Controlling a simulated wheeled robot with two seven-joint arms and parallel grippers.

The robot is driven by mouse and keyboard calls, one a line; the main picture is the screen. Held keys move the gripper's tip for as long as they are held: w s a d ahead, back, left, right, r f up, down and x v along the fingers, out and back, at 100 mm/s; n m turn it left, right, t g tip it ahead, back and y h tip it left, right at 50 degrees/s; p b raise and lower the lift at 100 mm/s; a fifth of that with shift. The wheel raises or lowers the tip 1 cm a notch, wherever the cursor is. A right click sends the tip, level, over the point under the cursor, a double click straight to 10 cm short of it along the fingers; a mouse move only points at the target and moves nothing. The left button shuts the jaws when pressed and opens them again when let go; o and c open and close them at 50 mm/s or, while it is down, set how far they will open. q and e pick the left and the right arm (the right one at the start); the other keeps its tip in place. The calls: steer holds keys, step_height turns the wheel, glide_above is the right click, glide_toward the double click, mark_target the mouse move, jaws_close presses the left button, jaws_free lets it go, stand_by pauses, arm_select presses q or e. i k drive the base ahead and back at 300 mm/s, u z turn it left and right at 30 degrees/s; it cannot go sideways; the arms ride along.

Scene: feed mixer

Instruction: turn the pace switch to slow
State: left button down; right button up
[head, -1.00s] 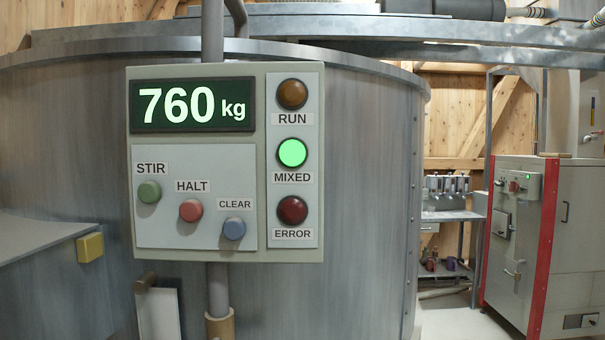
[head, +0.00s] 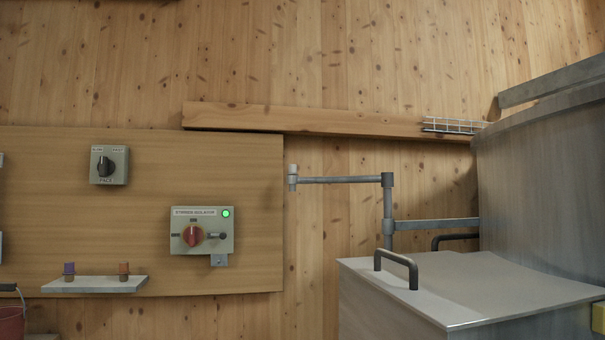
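The pace switch (head: 109,165) is a small grey box with a black rotary knob and the word PACE under it. It is fixed on the upper left part of a wooden board (head: 60,210) on the wall. The knob appears to stand about upright; the small labels above it, one at each side, are too small to read surely. Neither of my grippers is in view.
The stirrer isolator box (head: 202,230), with a red knob and a lit green lamp, is right of and below the switch. A small shelf (head: 95,285) holds two coloured pieces. A metal bin with a black-handled lid (head: 470,285) and the vat (head: 540,180) stand at right.

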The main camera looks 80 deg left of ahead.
mark_target(106, 168)
steer(key=u, duration=3.9)
steer(key=i, duration=0.25)
steer(key=u, duration=0.75)
steer(key=i, duration=1)
steer(key=u, duration=0.2)
